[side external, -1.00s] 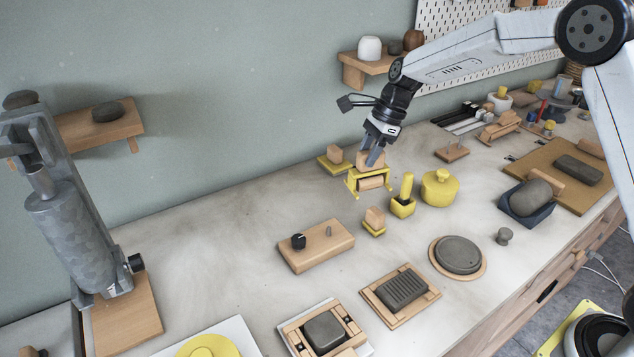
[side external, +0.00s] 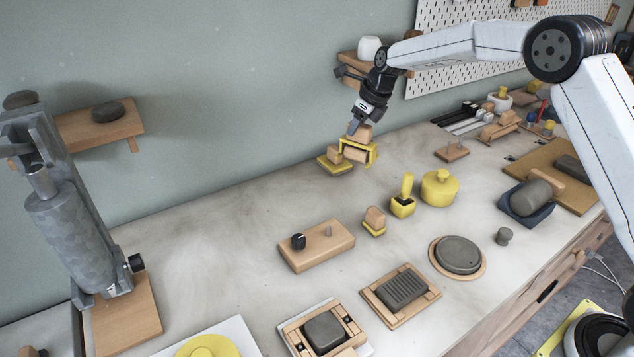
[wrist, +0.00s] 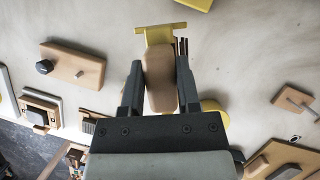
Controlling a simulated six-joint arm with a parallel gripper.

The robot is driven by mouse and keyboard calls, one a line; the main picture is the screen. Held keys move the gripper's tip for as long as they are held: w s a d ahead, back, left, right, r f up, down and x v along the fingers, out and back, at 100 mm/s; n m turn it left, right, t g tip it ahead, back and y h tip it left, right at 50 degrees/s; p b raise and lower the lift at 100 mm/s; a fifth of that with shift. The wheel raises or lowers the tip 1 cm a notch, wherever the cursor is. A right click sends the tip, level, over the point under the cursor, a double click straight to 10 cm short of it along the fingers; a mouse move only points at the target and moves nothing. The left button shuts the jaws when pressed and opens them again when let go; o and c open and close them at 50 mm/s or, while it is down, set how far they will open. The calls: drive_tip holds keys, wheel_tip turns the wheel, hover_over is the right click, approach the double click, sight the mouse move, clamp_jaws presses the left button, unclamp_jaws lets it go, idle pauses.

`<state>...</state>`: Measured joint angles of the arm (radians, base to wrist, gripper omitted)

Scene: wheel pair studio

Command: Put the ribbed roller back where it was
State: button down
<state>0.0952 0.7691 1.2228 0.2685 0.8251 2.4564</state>
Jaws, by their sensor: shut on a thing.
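My gripper (side external: 354,128) is shut on the wooden handle of a roller (side external: 355,154) with a yellow frame and a wooden cylinder. I take it for the ribbed roller; its ribs are too small to make out. In the side view it appears held above the worktop, and its left end overlaps a yellow base with a wooden block (side external: 333,163). Whether they touch, I cannot tell. In the wrist view the handle of the roller (wrist: 160,85) lies between both fingers of my gripper (wrist: 160,70), with the yellow frame beyond. The cylinder is hidden there.
A yellow holder with an upright yellow piece (side external: 403,205) and a yellow lidded pot (side external: 440,188) stand to the right. A small wooden block on a yellow base (side external: 374,222) is nearer. A grey roller (side external: 532,197) lies in a blue tray.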

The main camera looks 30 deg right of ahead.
sight(354, 159)
drive_tip(key=shift+w+d+r+m, duration=0.1)
drive_tip(key=shift+w+d+m, duration=0.05)
drive_tip(key=shift+w+m, duration=0.15)
drive_tip(key=shift+f, duration=5.05)
drive_tip(key=shift+f, duration=0.15)
drive_tip(key=shift+s+f, duration=0.1)
drive_tip(key=shift+f, duration=0.05)
drive_tip(key=shift+s+f, duration=0.1)
drive_tip(key=shift+f, duration=0.4)
drive_tip(key=shift+c, duration=2.2)
unclamp_jaws()
drive_tip(key=shift+f, duration=0.1)
drive_tip(key=shift+o, duration=0.6)
drive_tip(key=shift+r, duration=0.2)
